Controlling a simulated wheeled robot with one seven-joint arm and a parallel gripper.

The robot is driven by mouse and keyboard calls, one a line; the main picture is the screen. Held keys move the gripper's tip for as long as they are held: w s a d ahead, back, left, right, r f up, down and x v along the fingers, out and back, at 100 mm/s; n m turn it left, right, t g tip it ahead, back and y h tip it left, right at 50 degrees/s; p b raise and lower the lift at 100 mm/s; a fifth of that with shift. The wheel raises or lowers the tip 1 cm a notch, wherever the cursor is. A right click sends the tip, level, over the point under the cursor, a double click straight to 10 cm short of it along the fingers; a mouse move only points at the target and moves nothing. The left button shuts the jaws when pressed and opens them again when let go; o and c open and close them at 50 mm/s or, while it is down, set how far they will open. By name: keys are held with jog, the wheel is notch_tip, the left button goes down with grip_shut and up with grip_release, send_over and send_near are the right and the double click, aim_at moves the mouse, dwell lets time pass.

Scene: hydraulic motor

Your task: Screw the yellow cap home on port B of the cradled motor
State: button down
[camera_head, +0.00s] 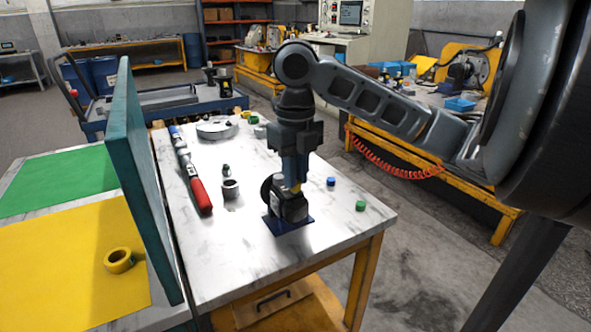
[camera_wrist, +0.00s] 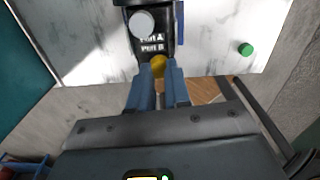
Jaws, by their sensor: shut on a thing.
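The black motor (camera_head: 294,208) sits in a dark blue cradle (camera_head: 277,226) near the front of the white table. In the wrist view the motor (camera_wrist: 134,22) shows the labels Port A and Port B, with a round grey-white part beside them. The yellow cap (camera_wrist: 158,66) is at the Port B end of the motor, and also shows small in the head view (camera_head: 296,187). My gripper (camera_head: 293,180) points down over the motor; its two blue fingers (camera_wrist: 158,78) are shut on the cap's sides. How far the cap sits on the port is hidden.
A blue cap (camera_head: 331,181) and a green cap (camera_head: 360,206) lie right of the motor. A grey cup (camera_head: 231,189) and a red-handled tool (camera_head: 197,183) lie left. A teal panel (camera_head: 143,180) divides off a yellow mat (camera_head: 60,270) holding a yellow ring (camera_head: 119,260).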

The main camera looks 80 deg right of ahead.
jog(key=m, duration=0.3)
jog(key=shift+p, duration=0.35)
jog(key=c, duration=1.2)
grip_release()
